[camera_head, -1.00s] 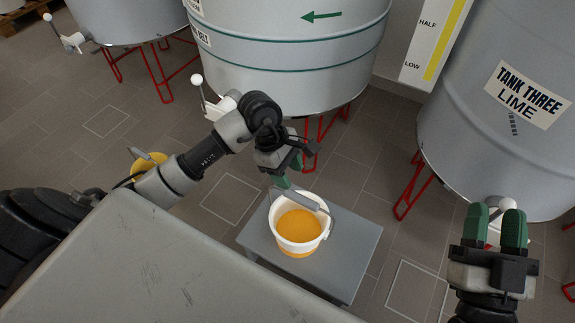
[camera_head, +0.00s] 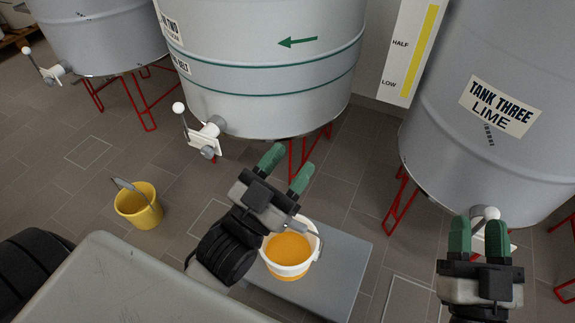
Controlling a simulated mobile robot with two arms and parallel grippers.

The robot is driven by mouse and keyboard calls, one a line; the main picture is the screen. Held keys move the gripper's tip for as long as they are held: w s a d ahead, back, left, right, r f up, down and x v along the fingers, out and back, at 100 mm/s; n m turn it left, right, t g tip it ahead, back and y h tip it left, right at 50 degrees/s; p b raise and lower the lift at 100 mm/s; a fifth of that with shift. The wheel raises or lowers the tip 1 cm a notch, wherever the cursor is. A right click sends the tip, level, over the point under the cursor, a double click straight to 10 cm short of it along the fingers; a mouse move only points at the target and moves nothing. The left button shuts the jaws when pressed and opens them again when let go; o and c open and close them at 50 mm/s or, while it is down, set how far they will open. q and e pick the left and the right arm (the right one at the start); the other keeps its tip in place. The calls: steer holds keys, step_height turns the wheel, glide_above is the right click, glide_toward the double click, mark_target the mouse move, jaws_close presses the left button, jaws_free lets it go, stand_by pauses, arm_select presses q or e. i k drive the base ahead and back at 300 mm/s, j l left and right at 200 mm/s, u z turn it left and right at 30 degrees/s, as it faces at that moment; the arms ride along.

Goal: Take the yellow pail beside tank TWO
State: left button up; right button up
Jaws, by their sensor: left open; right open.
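The yellow pail (camera_head: 140,207) stands upright on the floor at the left, in front of tank TWO (camera_head: 262,75) and a little left of its tap (camera_head: 207,138).
A white pail (camera_head: 313,262) with orange contents stands on a low grey table (camera_head: 345,270), partly hidden by my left arm. Red tank legs (camera_head: 398,205) stand at the back. Another tank (camera_head: 100,35) is at the upper left. Floor around the yellow pail is clear.

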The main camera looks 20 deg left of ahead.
mark_target(138, 202)
steer(key=u, duration=2.05)
steer(key=i+z, duration=0.1)
steer(key=z, duration=0.3)
steer(key=j+z, duration=0.15)
steer(key=z, duration=0.2)
steer(key=i+j+z, duration=0.1)
steer(key=z, duration=0.3)
steer(key=i+j+z, duration=0.2)
steer(key=j+z, duration=0.3)
steer(key=j, duration=0.5)
steer(key=j+z, duration=0.45)
steer(key=j, duration=0.6)
steer(key=j+z, duration=0.1)
steer(key=j, duration=2.25)
